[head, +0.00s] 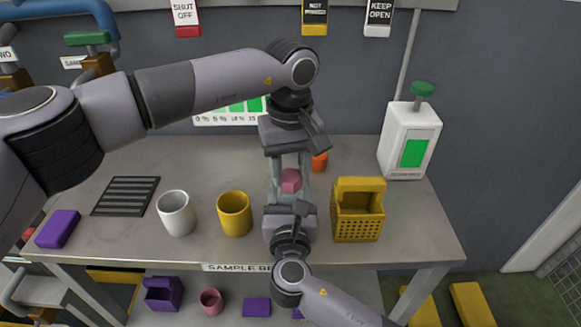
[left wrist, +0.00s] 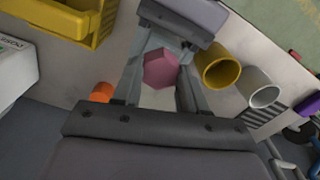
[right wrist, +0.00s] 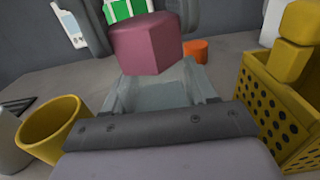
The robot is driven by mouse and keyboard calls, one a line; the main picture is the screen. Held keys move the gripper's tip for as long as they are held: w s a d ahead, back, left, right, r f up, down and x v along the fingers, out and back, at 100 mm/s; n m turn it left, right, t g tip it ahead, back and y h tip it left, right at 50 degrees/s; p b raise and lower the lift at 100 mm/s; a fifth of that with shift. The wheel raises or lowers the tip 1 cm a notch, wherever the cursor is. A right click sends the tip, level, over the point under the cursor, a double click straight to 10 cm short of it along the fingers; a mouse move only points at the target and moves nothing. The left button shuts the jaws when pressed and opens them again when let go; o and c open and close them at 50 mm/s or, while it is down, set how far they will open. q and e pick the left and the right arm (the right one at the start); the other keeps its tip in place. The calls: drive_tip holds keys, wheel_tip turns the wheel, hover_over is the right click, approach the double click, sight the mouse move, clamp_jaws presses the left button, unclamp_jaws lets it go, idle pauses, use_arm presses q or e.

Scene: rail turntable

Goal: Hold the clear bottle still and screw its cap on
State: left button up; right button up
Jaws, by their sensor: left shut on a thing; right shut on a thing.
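The cap (head: 291,181) is a pink six-sided block. It also shows between the left fingers in the left wrist view (left wrist: 160,68) and large in the right wrist view (right wrist: 146,42). My left gripper (head: 290,176) reaches down from above and is shut on the cap. The clear bottle (right wrist: 165,92) stands below the cap, between my right gripper's fingers. My right gripper (right wrist: 165,78) comes in low from the front and is shut on the bottle. The bottle is mostly hidden in the head view. I cannot tell whether the cap touches the bottle's neck.
A yellow basket (head: 357,222) stands close on the right. A yellow cup (head: 234,214) and a white cup (head: 176,213) stand left. An orange thing (head: 320,161) sits behind. A white dispenser (head: 409,140) stands back right. A black grate (head: 126,196) and purple block (head: 58,229) lie far left.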

use_arm(q)
drive_tip(key=m, duration=0.3)
idle(0.4)
drive_tip(key=shift+m, duration=0.6)
drive_tip(key=m, duration=0.4)
drive_tip(key=shift+m, duration=0.4)
drive_tip(key=o, duration=1.3)
drive_tip(key=shift+o, duration=0.2)
drive_tip(key=shift+r, duration=2.05)
